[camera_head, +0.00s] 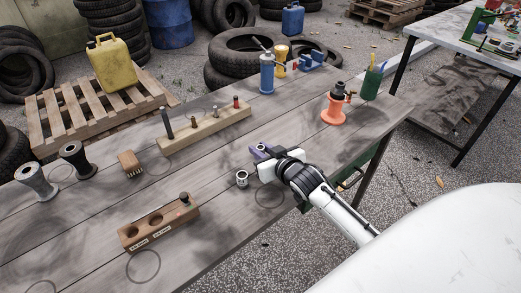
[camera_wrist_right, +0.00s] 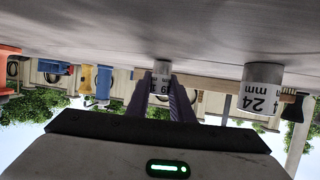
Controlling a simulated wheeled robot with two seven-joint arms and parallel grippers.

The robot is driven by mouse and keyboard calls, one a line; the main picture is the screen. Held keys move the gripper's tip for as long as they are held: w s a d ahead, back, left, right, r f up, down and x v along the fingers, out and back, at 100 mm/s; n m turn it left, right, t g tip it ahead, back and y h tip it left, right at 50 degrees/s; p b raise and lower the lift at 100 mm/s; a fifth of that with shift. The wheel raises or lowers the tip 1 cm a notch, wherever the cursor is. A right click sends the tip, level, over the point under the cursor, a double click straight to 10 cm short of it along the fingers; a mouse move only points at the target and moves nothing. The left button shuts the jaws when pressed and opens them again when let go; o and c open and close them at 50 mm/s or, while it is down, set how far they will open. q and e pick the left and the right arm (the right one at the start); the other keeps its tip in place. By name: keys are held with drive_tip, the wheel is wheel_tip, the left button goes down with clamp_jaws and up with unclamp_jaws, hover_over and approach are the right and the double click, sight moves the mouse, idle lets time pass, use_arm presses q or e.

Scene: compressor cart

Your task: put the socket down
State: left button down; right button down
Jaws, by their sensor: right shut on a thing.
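My right gripper (camera_head: 262,153) is over the front right part of the workbench. In the wrist view, which is upside down, its two fingers (camera_wrist_right: 172,100) are shut on a grey socket (camera_wrist_right: 162,68) with a partly hidden label, perhaps 19 mm. The held socket is very close to the bench top; I cannot tell whether it touches. In the head view the gripper hides it. Another grey socket (camera_head: 242,179), marked 24 mm in the wrist view (camera_wrist_right: 260,98), stands upright on the bench beside the gripper. A wooden socket block (camera_head: 158,228) has open holes and one dark piece (camera_head: 185,199) at its right end.
A longer wooden rack (camera_head: 205,128) with upright pieces stands behind. An orange jack (camera_head: 334,108), green bottle (camera_head: 372,82) and blue can (camera_head: 267,75) stand farther back. Bench around the gripper is mostly clear.

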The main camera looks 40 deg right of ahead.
drive_tip(key=c, duration=2)
unclamp_jaws()
drive_tip(key=shift+f, duration=0.15)
drive_tip(key=o, duration=0.4)
drive_tip(key=shift+o, duration=0.2)
drive_tip(key=shift+s+r, duration=0.2)
drive_tip(key=shift+r, duration=0.05)
drive_tip(key=p+v, duration=0.1)
drive_tip(key=v, duration=1)
drive_tip(key=shift+s+r, duration=0.15)
drive_tip(key=shift+s, duration=0.15)
